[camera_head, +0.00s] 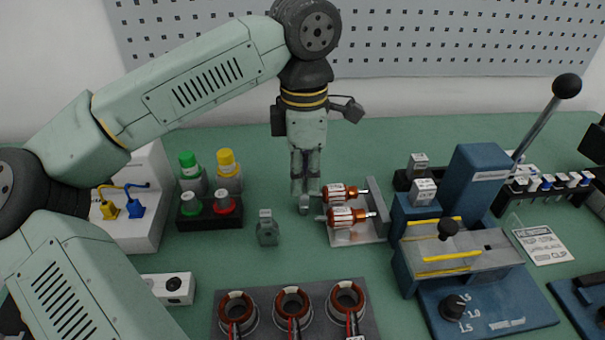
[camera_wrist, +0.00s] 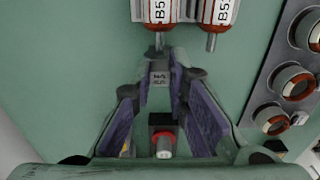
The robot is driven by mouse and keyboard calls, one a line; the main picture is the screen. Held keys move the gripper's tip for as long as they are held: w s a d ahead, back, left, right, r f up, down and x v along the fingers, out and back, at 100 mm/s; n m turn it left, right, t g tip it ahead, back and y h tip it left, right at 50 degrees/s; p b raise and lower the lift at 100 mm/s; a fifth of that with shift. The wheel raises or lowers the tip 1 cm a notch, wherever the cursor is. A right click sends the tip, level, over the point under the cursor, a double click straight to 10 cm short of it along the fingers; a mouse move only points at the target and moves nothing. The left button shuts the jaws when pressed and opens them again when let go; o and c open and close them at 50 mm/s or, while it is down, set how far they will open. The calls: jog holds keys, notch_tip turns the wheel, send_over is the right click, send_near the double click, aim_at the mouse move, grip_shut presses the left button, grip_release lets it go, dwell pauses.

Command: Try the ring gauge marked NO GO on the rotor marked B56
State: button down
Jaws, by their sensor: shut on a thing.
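My gripper (camera_head: 305,192) points down just left of the two rotors and is shut on a small grey gauge (camera_head: 304,207). In the wrist view the gauge (camera_wrist: 159,74) sits between the fingertips; its marking is too small to read. Two copper-and-white rotors, a back one (camera_head: 343,193) and a front one (camera_head: 346,217), lie side by side on a metal stand (camera_head: 377,205). Both labels begin "B5" in the wrist view; the rest is cut off. The back rotor's shaft (camera_wrist: 158,40) ends close to the held gauge; contact cannot be told. Another grey gauge (camera_head: 267,229) stands on the table.
Several copper-wound stators (camera_head: 291,308) sit on a dark plate in front. A blue lever press (camera_head: 470,210) stands right of the rotors. Green table is clear around the standing gauge.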

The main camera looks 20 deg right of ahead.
jog(key=shift+d, duration=0.25)
dwell(1.5)
jog(key=shift+w+a, duration=0.15)
jog(key=shift+a, duration=0.6)
dwell(0.4)
jog(key=shift+r, duration=0.1)
notch_tip(320, 180, up, 5)
jog(key=p, duration=0.3)
dwell(0.5)
